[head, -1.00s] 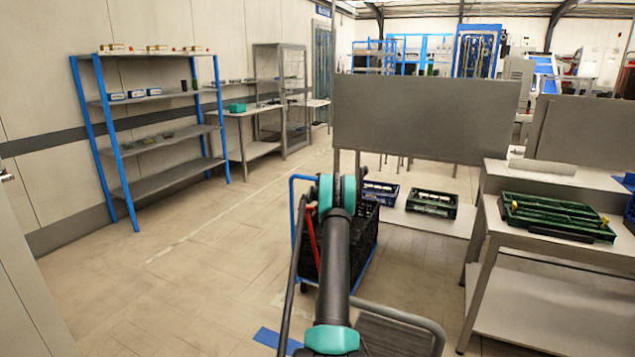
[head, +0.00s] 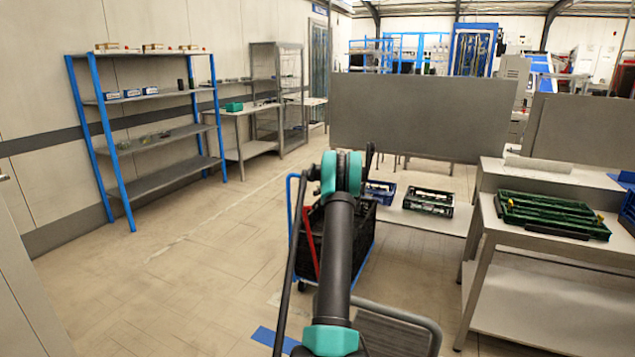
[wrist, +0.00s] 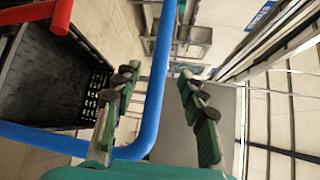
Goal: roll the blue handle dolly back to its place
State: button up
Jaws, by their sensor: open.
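The blue handle dolly shows its blue handle (head: 291,205) in the head view, left of my arm, with a black crate (head: 364,232) on it. My arm hides part of the dolly. In the wrist view the blue handle (wrist: 160,75) runs up the picture between the two green fingers of my gripper (wrist: 158,110) and bends left near their base. The fingers are apart and I see no grip on the bar. The black crate (wrist: 40,85) fills the left of the wrist view. The gripper's fingertips are hidden in the head view.
A blue-framed shelf (head: 140,140) stands along the left wall. A metal table with green trays (head: 545,215) stands at the right. Crates (head: 428,201) sit on a low platform behind the dolly. A blue floor marking (head: 272,341) lies in front. The floor at left is clear.

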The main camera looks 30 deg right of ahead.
jog(key=shift+s+a+r, duration=0.1)
jog(key=shift+s+r, duration=0.05)
jog(key=shift+s, duration=0.7)
jog(key=shift+s+a+r, duration=0.1)
jog(key=shift+s, duration=0.75)
jog(key=s+a+r+n+g+y, duration=0.1)
jog(key=s+a+r+n+y, duration=0.2)
jog(key=a, duration=0.7)
jog(key=s+a+r+n+g, duration=0.1)
jog(key=s+a+n+g, duration=0.2)
jog(key=a, duration=0.6)
jog(key=s+a+r+n+y, duration=0.1)
jog(key=s+a+n+y, duration=0.3)
jog(key=a, duration=0.6)
jog(key=s+a+f+n+g+h, duration=0.1)
jog(key=s+a+n+g+h, duration=0.2)
jog(key=s+a, duration=1.05)
jog(key=s+a+f+n+g, duration=0.1)
jog(key=s+f+n, duration=0.1)
jog(key=s, duration=0.9)
jog(key=s+a+f+n+g+h, duration=0.1)
jog(key=s+f, duration=0.4)
jog(key=s, duration=0.6)
jog(key=s+a+f+n+g+h, duration=0.1)
jog(key=s+f+n+g, duration=0.2)
jog(key=s, duration=0.9)
jog(key=shift+a+f+n, duration=0.3)
jog(key=shift+a+n, duration=0.1)
jog(key=shift+n, duration=0.6)
